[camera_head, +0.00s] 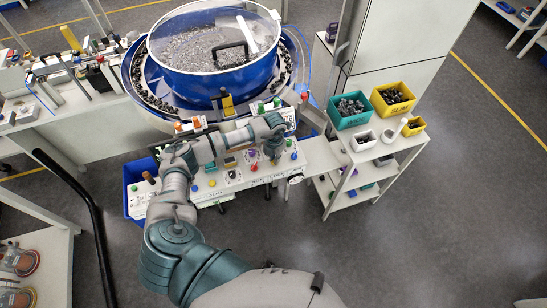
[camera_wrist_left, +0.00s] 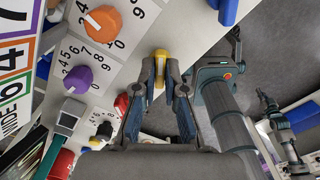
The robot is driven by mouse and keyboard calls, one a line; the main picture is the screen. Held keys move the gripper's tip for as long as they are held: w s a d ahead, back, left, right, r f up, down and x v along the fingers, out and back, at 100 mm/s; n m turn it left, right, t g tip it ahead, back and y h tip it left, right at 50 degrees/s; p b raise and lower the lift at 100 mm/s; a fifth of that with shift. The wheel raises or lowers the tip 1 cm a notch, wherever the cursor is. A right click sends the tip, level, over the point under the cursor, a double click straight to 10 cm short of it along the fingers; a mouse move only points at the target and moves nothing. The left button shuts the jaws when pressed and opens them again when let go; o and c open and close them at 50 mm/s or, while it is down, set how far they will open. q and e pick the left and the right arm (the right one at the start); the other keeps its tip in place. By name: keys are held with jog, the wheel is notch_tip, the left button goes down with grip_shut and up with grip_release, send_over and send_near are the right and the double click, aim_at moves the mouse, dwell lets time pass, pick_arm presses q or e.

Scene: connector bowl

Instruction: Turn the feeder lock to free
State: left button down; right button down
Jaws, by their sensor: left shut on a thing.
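A control panel (camera_head: 230,184) with coloured knobs stands in front of the blue bowl feeder. In the left wrist view a yellow handle (camera_wrist_left: 160,62) sits between the fingertips at the panel's edge. My left gripper (camera_wrist_left: 161,78) is shut on this yellow handle, with a dark finger on each side of it. In the head view my left gripper (camera_head: 278,135) is at the right part of the panel, and my own arm hides the handle there. No label for the feeder lock is readable. My right gripper is not in view.
In the left wrist view an orange knob (camera_wrist_left: 103,23) and a purple knob (camera_wrist_left: 78,79) sit on numbered dials. The blue bowl feeder (camera_head: 200,85) stands behind the panel. A teal bin (camera_head: 348,120) and a yellow bin (camera_head: 392,108) stand on a cart at the right.

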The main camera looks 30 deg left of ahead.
pick_arm(q)
jog(key=shift+w+r+n, duration=0.3)
jog(key=shift+n, duration=0.6)
jog(key=c, duration=1.3)
grip_release()
jog(key=shift+c, duration=0.2)
jog(key=shift+o, duration=0.5)
jog(key=shift+f, duration=0.2)
jog(key=shift+s, duration=0.1)
notch_tip(320, 180, up, 12)
jog(key=shift+f, duration=0.1)
